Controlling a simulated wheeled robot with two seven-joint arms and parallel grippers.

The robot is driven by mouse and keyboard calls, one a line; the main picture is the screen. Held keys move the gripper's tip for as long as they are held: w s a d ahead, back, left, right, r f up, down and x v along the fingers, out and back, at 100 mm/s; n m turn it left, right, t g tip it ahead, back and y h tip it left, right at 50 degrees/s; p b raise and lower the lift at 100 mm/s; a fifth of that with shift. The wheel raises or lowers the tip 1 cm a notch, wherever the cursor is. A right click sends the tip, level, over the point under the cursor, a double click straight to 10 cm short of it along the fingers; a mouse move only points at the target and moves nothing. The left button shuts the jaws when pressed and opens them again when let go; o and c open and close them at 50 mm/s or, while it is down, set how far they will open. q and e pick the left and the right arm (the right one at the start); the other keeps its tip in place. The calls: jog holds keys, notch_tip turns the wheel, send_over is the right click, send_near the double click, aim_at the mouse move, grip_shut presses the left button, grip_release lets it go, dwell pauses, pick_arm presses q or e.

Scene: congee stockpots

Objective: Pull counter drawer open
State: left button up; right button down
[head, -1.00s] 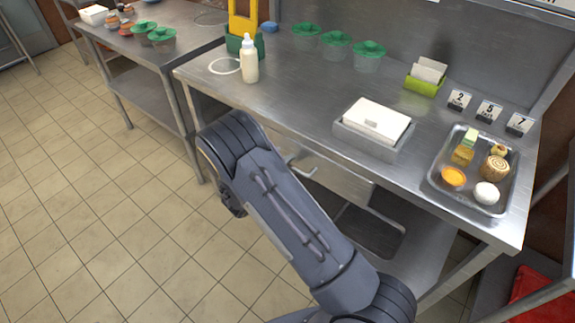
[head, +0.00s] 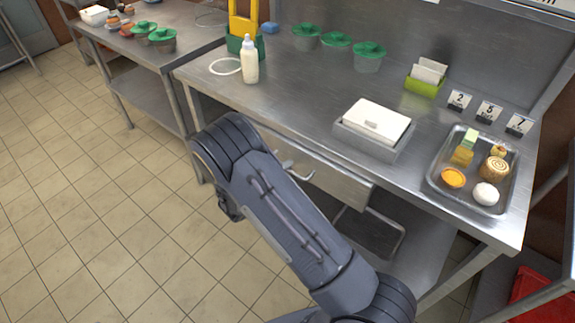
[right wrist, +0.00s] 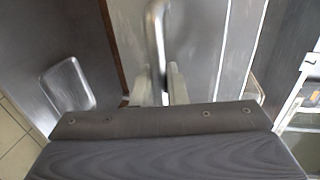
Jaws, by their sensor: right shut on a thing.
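The counter drawer (head: 335,180) is a plain metal front under the steel counter (head: 300,105). Its bent bar handle (head: 302,173) shows partly beside my right arm in the head view. In the right wrist view the handle (right wrist: 156,35) runs down between the two pale fingertips of my right gripper (right wrist: 160,85), which is shut on it. The drawer front (right wrist: 195,50) fills the middle there. In the head view my arm hides the right gripper and part of the drawer front. My left gripper is not in view.
On the counter stand a white-topped box (head: 375,122), a metal food tray (head: 435,180), number cards (head: 488,111), a squeeze bottle (head: 250,62) and several green-lidded tubs (head: 337,42). A lower shelf (head: 410,240) lies beneath. The tiled floor (head: 120,220) at left is clear.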

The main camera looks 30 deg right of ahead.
jog(key=f+p+v, duration=0.1)
jog(key=f+v, duration=0.1)
jog(key=v, duration=1)
jog(key=a+f+v, duration=0.1)
jog(key=f+v, duration=0.2)
jog(key=v, duration=0.9)
jog(key=shift+s+a+p, duration=0.3)
jog(key=shift+s+p, duration=0.1)
jog(key=c, duration=1.5)
grip_release()
jog(key=shift+c, duration=0.2)
jog(key=v, duration=0.7)
jog(key=shift+a+b, duration=0.3)
jog(key=shift+a, duration=0.05)
